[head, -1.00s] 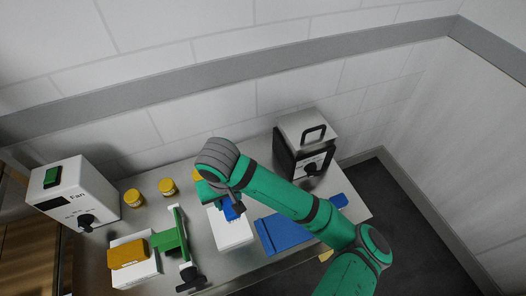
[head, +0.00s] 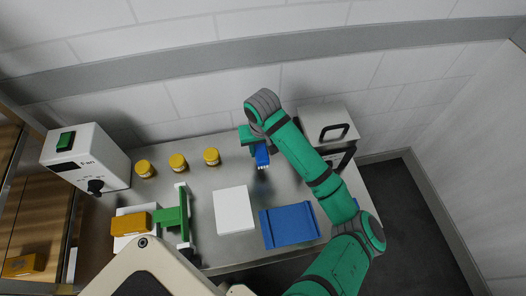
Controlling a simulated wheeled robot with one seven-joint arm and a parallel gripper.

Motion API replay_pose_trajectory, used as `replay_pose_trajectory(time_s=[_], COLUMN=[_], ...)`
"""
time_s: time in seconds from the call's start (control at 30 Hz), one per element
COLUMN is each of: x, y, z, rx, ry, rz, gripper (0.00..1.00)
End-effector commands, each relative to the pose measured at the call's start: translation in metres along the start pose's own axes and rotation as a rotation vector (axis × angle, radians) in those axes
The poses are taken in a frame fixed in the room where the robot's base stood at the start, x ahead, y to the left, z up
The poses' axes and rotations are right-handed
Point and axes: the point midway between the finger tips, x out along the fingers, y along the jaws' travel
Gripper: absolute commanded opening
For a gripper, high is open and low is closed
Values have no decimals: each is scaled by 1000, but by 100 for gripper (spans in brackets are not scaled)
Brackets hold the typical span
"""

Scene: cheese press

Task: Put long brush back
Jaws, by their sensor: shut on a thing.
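My gripper (head: 253,143) is shut on a blue brush (head: 262,155) with pale bristles that point down. It holds the brush above the back of the metal table, between the yellow jars and the silver-and-black box. The gripper and arm hide part of the brush, so I cannot tell its full length. A blue tray (head: 289,226) lies at the front right of the table, in front of the brush and apart from it.
A white board (head: 233,209) lies left of the tray. Several yellow jars (head: 178,162) stand along the back. The silver-and-black box (head: 328,125) stands behind my arm.

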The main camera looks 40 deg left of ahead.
Motion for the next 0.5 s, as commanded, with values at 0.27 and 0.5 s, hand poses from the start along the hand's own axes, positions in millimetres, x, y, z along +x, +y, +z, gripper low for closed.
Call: replay_pose_trajectory(time_s=[0.27,0.5], x=[31,55], y=[11,15], z=[-18,-21], rx=[1,0], ry=[0,-1], rz=[1,3], gripper=[13,13])
